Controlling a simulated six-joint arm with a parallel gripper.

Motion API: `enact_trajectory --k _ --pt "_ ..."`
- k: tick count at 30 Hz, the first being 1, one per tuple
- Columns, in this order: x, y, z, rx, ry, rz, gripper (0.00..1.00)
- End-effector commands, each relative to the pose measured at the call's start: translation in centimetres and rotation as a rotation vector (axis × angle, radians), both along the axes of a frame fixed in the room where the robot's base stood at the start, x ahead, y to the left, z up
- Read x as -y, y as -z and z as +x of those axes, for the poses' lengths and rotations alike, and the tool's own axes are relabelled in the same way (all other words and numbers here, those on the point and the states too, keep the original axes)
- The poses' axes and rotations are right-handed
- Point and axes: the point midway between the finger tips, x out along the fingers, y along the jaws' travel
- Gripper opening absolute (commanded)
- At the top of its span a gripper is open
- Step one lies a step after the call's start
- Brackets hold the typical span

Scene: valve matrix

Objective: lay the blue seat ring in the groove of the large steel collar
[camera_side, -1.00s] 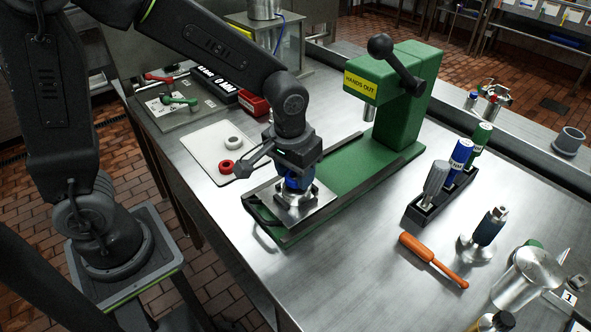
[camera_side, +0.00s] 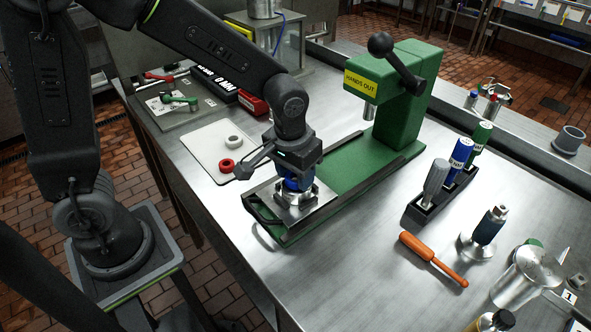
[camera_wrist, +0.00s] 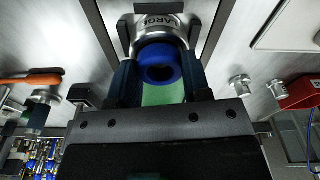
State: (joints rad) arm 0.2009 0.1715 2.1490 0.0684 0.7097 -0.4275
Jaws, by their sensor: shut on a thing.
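The blue seat ring (camera_side: 296,184) is between the fingers of my gripper (camera_side: 297,181), and it shows as a thick blue ring (camera_wrist: 160,64) in the wrist view. My gripper is shut on it. The large steel collar (camera_side: 312,196) stands on a steel plate on the green press base. In the wrist view the collar (camera_wrist: 160,22) carries the word LARGE and lies just beyond the ring. In the side view the ring is at the collar's top. My fingers partly hide the collar, and I cannot tell whether the ring touches the groove.
The green press (camera_side: 402,110) with its black lever stands behind my gripper. A white mat (camera_side: 205,152) holds a red ring (camera_side: 227,166) and a white ring (camera_side: 234,141). A black rack (camera_side: 428,209) and an orange-handled tool (camera_side: 432,259) lie to the right.

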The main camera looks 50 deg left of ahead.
Motion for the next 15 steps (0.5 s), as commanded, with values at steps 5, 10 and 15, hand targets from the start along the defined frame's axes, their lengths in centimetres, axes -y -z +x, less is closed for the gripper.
enact_trajectory --k 5,10,15 --pt "-0.01 0.30 -0.03 -0.001 0.000 0.001 0.22" --pt "-0.01 0.51 -0.02 -0.001 0.000 0.000 0.45" --pt "0.00 0.48 -0.01 0.000 0.000 0.000 0.61"
